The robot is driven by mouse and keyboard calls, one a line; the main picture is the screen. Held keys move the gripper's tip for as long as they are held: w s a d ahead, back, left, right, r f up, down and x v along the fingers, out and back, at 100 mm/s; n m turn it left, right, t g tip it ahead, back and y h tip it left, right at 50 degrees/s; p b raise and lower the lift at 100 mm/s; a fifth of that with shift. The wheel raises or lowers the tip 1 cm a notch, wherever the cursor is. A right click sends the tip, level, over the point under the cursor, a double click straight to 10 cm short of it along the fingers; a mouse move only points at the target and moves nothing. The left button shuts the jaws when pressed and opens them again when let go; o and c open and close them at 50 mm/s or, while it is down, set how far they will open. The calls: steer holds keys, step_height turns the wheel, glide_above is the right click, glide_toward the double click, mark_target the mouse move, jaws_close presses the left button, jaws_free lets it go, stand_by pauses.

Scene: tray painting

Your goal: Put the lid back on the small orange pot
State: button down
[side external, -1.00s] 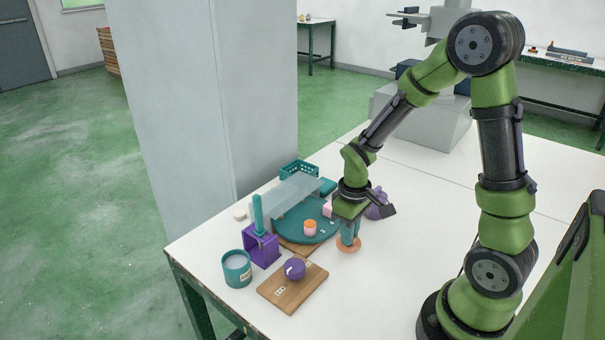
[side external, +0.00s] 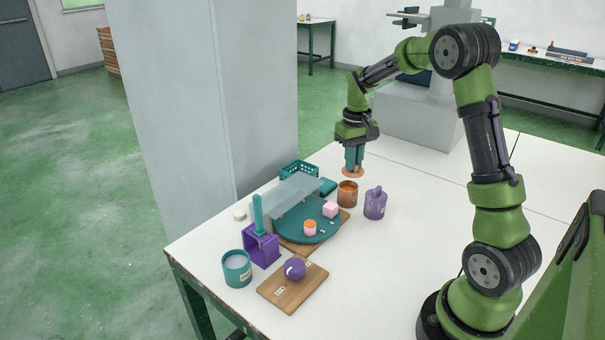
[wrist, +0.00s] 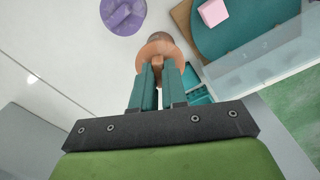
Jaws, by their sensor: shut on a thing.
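The small orange pot (side external: 347,195) stands on the white table just behind the teal tray, its top open. My gripper (side external: 353,165) is shut on the orange lid (side external: 353,173) and holds it in the air, above and slightly right of the pot in the side view. In the wrist view the lid (wrist: 150,51) sits at my fingertips (wrist: 158,70), with its knob between them. The pot (wrist: 158,37) shows only in part there, as the lid covers much of it.
The teal round tray (side external: 290,232) carries a pink block (side external: 330,209) and an orange-topped piece (side external: 310,228). A clear panel (side external: 292,193) and a teal basket (side external: 299,170) are nearby. The table's right side is clear.

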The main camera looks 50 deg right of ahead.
steer(key=shift+w+d+r+m, duration=0.4)
steer(key=shift+w+d+r, duration=0.3)
steer(key=shift+w, duration=0.1)
steer(key=shift+r, duration=0.15)
steer(key=shift+a+f, duration=0.1)
steer(key=shift+f, duration=3.05)
steer(key=shift+f, duration=0.2)
steer(key=c, duration=0.6)
jaws_free()
steer(key=shift+r, duration=0.15)
steer(key=shift+r, duration=3.4)
